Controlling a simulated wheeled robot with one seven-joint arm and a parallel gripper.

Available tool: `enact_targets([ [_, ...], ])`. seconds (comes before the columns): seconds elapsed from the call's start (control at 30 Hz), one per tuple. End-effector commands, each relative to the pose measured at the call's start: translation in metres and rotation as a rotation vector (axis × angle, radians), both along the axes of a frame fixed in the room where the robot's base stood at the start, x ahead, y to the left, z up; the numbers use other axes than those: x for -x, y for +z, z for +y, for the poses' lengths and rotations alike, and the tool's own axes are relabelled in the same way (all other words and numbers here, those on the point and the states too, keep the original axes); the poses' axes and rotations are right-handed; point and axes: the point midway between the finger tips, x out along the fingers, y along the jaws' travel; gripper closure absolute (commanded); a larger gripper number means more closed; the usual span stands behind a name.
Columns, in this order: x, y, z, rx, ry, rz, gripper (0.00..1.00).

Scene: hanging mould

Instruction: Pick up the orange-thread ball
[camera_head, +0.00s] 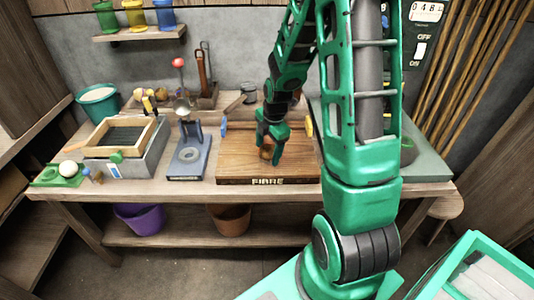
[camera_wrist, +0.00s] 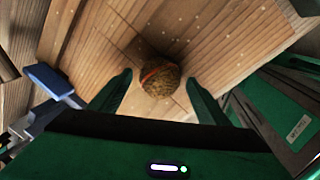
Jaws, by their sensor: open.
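The ball (camera_wrist: 161,79) is brown and fibrous with an orange thread line across it. It sits in the wrist view on a wooden surface, near the middle. My gripper (camera_wrist: 160,80) is open, with one green finger to each side of the ball and a visible gap on both sides. In the head view the ball (camera_head: 267,152) is a small brown shape, partly hidden by my gripper (camera_head: 272,148). It lies on the wooden board marked FIBRE (camera_head: 240,165).
A blue stand (camera_head: 188,165) and a grey box with a wooden frame (camera_head: 147,160) stand to the left. A green tray with a white ball (camera_head: 60,176) is at the far left. A blue paddle-like part (camera_wrist: 48,79) shows left of my fingers in the wrist view.

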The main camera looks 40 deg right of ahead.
Motion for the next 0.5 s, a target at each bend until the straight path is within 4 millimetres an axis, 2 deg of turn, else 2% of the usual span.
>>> enact_targets([
  [0.13, 0.0, 0.0002, 0.0, 0.0, 0.0, 0.0, 0.32],
  [0.3, 0.0002, 0.0002, 0.0, 0.0, 0.0, 0.0, 0.73],
  [0.33, 0.0002, 0.0002, -0.0001, 0.0, 0.0, 0.0, 0.76],
  [0.5, 0.0004, 0.0002, -0.0001, 0.0, 0.0, 0.001, 0.76],
])
